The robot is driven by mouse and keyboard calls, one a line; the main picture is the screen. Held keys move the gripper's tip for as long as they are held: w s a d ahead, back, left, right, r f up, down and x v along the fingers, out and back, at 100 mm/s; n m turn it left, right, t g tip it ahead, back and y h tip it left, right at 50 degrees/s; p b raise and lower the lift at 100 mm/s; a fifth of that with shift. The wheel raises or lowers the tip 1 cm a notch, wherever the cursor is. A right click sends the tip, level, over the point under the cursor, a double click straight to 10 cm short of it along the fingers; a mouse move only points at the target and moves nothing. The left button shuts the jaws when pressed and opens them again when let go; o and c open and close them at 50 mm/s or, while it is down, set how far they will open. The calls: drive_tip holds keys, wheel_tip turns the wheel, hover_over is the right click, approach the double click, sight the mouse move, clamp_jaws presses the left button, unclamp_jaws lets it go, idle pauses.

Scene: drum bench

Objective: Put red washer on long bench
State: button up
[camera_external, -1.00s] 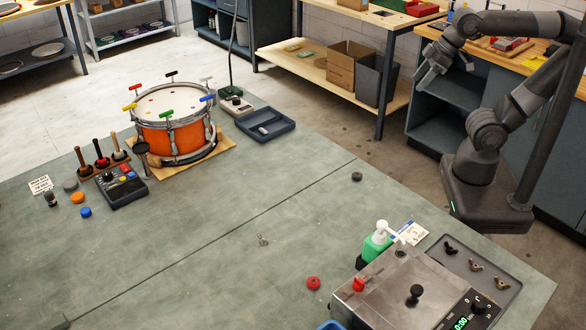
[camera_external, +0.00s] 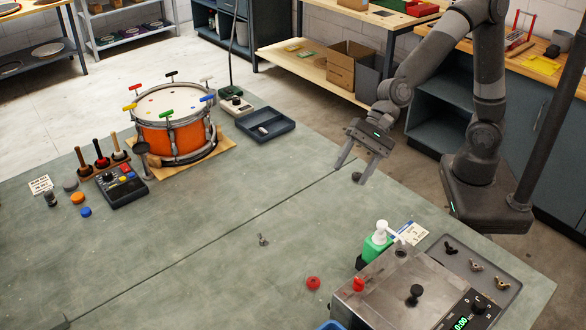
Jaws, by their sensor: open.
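A small red ring-like piece (camera_external: 313,283), which looks like the red washer, lies flat on the grey-green bench top (camera_external: 200,260), left of the metal box. My gripper (camera_external: 351,174) is open and points down over the bench's far right part. Its fingers appear on either side of a small dark round piece (camera_external: 357,177); I cannot tell how high above it they are. The gripper is well away from the red piece and holds nothing. I cannot tell which surface is the long bench.
A metal box (camera_external: 375,290) with a red knob and a green bottle (camera_external: 377,242) stand near the red piece. A small metal fitting (camera_external: 262,240) lies mid-bench. An orange drum (camera_external: 172,138), mallets and blue tray (camera_external: 264,127) stand farther left. The middle is mostly clear.

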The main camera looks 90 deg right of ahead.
drive_tip(key=w+a+r+m+t+y, duration=0.1)
drive_tip(key=w+a+r+m+y, duration=0.25)
drive_tip(key=a+r+m, duration=0.35)
drive_tip(key=m, duration=0.1)
approach(314, 280)
drive_tip(key=shift+s+d+r+y, duration=0.15)
drive_tip(key=shift+d, duration=0.4)
drive_tip(key=shift+s+d+r+y, duration=0.1)
drive_tip(key=shift+s+d+r, duration=0.1)
drive_tip(key=shift+d, duration=0.4)
drive_tip(key=shift+w+a+f, duration=0.15)
drive_tip(key=shift+w+f, duration=0.05)
drive_tip(key=shift+f, duration=0.05)
drive_tip(key=x, duration=0.5)
drive_tip(key=shift+s+x, duration=0.15)
drive_tip(key=shift+x, duration=1.15)
drive_tip(key=shift+s+x, duration=0.15)
drive_tip(key=shift+x, duration=1.2)
drive_tip(key=shift+a+r, duration=0.1)
drive_tip(key=shift+a, duration=0.05)
drive_tip(key=shift+c, duration=0.5)
drive_tip(key=c, duration=1)
drive_tip(key=shift+c, duration=0.2)
